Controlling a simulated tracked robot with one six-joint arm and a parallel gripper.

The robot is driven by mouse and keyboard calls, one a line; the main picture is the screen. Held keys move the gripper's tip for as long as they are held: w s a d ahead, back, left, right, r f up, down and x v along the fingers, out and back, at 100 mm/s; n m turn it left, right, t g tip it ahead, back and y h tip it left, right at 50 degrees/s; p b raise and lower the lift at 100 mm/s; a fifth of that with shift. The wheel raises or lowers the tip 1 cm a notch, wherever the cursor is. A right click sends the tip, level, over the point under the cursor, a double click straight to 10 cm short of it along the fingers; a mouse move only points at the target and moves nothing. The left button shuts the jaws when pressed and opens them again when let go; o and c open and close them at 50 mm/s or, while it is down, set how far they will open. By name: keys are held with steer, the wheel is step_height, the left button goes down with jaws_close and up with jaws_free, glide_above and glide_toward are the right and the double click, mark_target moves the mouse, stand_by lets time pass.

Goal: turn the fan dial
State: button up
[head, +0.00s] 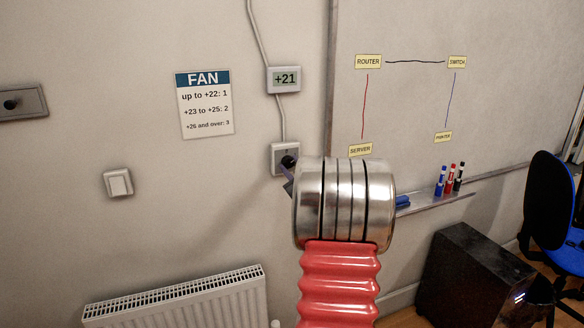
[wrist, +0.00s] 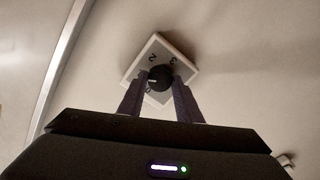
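The fan dial is a round black knob (wrist: 160,77) with a white pointer mark, on a pale square wall plate (head: 283,152) below the thermometer display. In the wrist view the pointer faces left; the figures 2 and 3 show on the plate above the knob, and the plate's lower part is partly hidden. My gripper (wrist: 160,80) has its two dark fingers on either side of the knob, apparently touching it. The thermometer display (head: 285,79) reads +21. The FAN sign (head: 205,103) lists up to +22: 1, +23 to +25: 2, +26 and over: 3.
A light switch (head: 118,183) and a radiator (head: 180,303) are on the wall to the left. A whiteboard (head: 420,100) with a marker ledge (head: 435,203) is on the right. A black computer case (head: 470,275) and a blue chair (head: 558,210) stand at lower right.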

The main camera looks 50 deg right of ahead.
steer(key=o, duration=0.4)
steer(key=shift+f, duration=0.2)
steer(key=shift+o, duration=0.3)
steer(key=shift+s+r, duration=0.1)
steer(key=v, duration=1.3)
steer(key=shift+s+a, duration=0.2)
steer(key=shift+s, duration=0.05)
